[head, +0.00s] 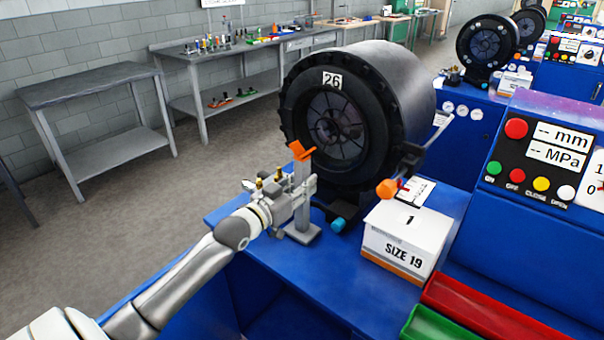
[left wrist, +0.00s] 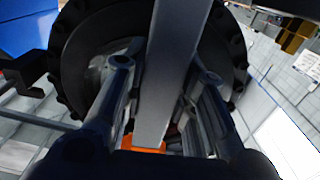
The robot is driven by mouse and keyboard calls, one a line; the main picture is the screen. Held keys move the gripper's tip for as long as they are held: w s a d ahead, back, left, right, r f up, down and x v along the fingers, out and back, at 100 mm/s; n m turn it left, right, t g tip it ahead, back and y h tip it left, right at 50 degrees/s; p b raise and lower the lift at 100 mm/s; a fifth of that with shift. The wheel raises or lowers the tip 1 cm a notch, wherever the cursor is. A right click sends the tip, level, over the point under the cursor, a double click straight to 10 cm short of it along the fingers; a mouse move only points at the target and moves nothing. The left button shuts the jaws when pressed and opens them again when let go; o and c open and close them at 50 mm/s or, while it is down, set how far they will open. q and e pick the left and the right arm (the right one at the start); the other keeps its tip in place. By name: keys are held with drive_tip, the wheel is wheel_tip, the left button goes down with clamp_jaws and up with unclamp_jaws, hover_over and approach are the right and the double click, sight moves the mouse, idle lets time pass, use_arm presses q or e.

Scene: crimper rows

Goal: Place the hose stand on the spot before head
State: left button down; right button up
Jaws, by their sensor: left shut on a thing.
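The hose stand (head: 302,190) is a grey upright post with an orange cradle on top and a flat grey foot. It stands upright in front of the round black crimper head (head: 338,120) marked 26, at the edge of the blue bench. My left gripper (head: 303,188) is shut on the post at about mid height. In the left wrist view the grey post (left wrist: 172,70) runs between the fingers, with orange (left wrist: 146,150) at its end. Whether the foot touches the bench is hard to tell. My right gripper is not in view.
A white SIZE 19 box (head: 405,240) stands on the blue bench (head: 300,262), right of the stand. Red (head: 480,308) and green (head: 432,325) trays lie at the front right. A control panel (head: 545,150) rises at right. Grey tables stand at the back left.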

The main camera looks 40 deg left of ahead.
use_arm(q)
drive_tip(key=shift+r, duration=0.4)
drive_tip(key=c, duration=1.4)
unclamp_jaws()
drive_tip(key=shift+f, duration=0.55)
drive_tip(key=shift+c, duration=0.2)
drive_tip(key=shift+o, duration=1.3)
drive_tip(key=shift+s+d+r, duration=0.1)
drive_tip(key=shift+s, duration=0.1)
drive_tip(key=s+a+b, duration=0.1)
drive_tip(key=s+b, duration=0.1)
drive_tip(key=s, duration=1)
drive_tip(key=shift+w, duration=0.1)
